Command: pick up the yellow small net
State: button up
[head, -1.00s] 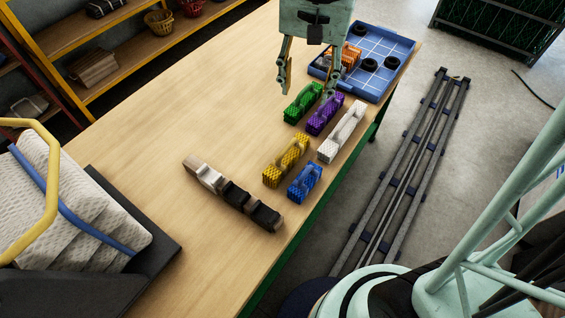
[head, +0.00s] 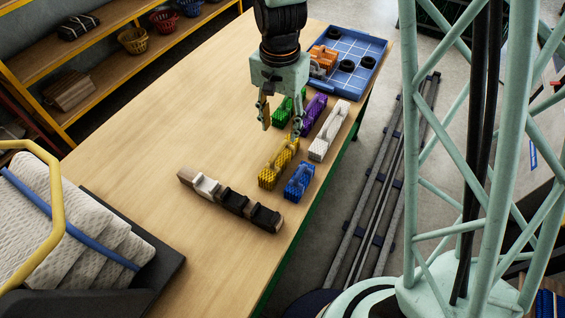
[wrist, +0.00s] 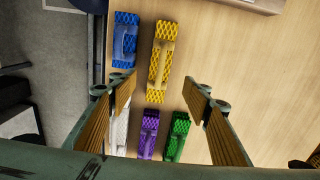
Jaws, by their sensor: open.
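The yellow small net (head: 278,163) is a bundled block with a raised strap along its top. It lies on the table left of the blue net. In the wrist view the yellow net (wrist: 161,62) lies ahead of the fingertips, nearer the left finger than the right. My gripper (head: 281,130) is open and empty, above the table near the far end of the yellow net. In the wrist view my gripper (wrist: 154,98) has its fingers spread wide, with nothing between the pads.
Blue (head: 299,181), white (head: 329,131), purple (head: 313,108) and green (head: 283,109) nets lie close by. A dark and white holder (head: 230,200) stands front left. A blue tray (head: 368,57) with black rings and an orange item is at the back. The table's left side is clear.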

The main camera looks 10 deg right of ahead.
aim_at(280, 148)
jog(key=shift+a+f, duration=0.1)
jog(key=shift+f, duration=0.75)
jog(key=shift+f+b, duration=0.5)
jog(key=shift+f, duration=3.8)
jog(key=shift+f, duration=0.15)
jog(key=shift+s+f+b, duration=0.1)
jog(key=shift+f+b, duration=0.25)
jog(key=shift+f, duration=2.1)
jog(key=shift+c, duration=0.3)
jog(key=c, duration=1)
